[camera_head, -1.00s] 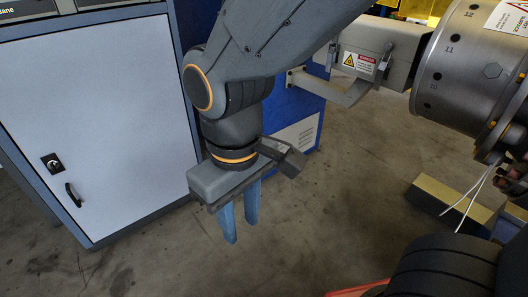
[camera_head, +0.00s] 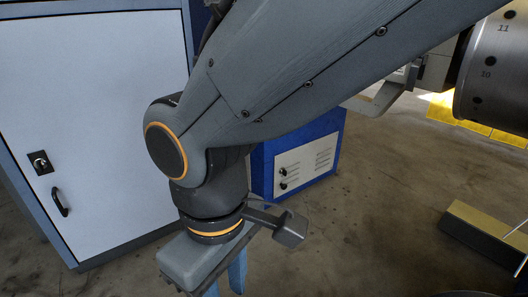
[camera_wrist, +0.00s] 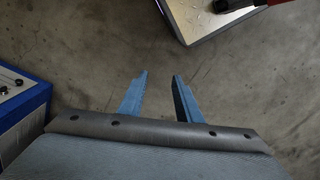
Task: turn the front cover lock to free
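I cannot identify the front cover lock for certain. A black lock plate with a small knob (camera_head: 40,162) sits on the white cabinet door (camera_head: 110,110) at the left of the head view; its setting is too small to read. My gripper (camera_wrist: 159,78) points down over the bare floor, well right of that door and apart from it. Its two blue fingers stand apart with nothing between them in the wrist view. In the head view the fingertips are cut off by the bottom edge.
A black handle (camera_head: 60,202) is below the lock plate. A blue box (camera_head: 262,178) with small knobs stands behind my arm. A grey numbered drum (camera_head: 490,82) is at the upper right. A yellow-topped block (camera_head: 478,222) lies on the floor. The floor between is clear.

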